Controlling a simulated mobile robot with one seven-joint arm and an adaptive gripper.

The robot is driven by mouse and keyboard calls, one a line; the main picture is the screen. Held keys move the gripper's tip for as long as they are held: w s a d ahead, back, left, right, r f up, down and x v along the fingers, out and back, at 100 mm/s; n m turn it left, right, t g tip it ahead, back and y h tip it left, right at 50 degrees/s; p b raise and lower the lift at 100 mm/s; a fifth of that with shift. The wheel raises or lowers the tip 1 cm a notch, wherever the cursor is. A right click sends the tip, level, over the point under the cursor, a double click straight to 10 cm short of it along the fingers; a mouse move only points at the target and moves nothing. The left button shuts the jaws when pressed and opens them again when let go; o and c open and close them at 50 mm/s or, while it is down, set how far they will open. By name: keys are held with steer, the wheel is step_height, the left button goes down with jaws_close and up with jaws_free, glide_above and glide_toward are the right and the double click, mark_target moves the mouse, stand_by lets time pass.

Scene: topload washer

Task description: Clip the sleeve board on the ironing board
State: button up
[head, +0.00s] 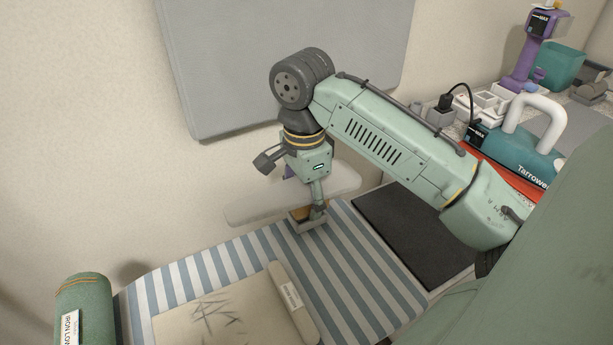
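The ironing board (350,254) has a blue-and-white striped cover and fills the lower middle. The sleeve board (245,214), a slim pale padded board with rounded ends, lies across the ironing board's far edge by the wall. My gripper (308,207) points down at the middle of the sleeve board and covers part of it. One green finger shows in front; the other is mostly hidden. A small brown and grey block (308,224) shows at the fingertip, just above the stripes. I cannot tell whether it is held or whether it belongs to the sleeve board.
A folded beige cloth (225,312) with a labelled roll edge lies on the ironing board. A green cylinder (85,308) stands at lower left. A dark mat (412,236), teal iron (520,150) and purple tool (536,60) are right. A grey panel (235,65) hangs behind.

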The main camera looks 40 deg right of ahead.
steer(key=shift+f+b, duration=0.3)
steer(key=shift+f, duration=0.45)
steer(key=o, duration=1.8)
step_height(320, 180, up, 12)
steer(key=shift+a+r, duration=0.1)
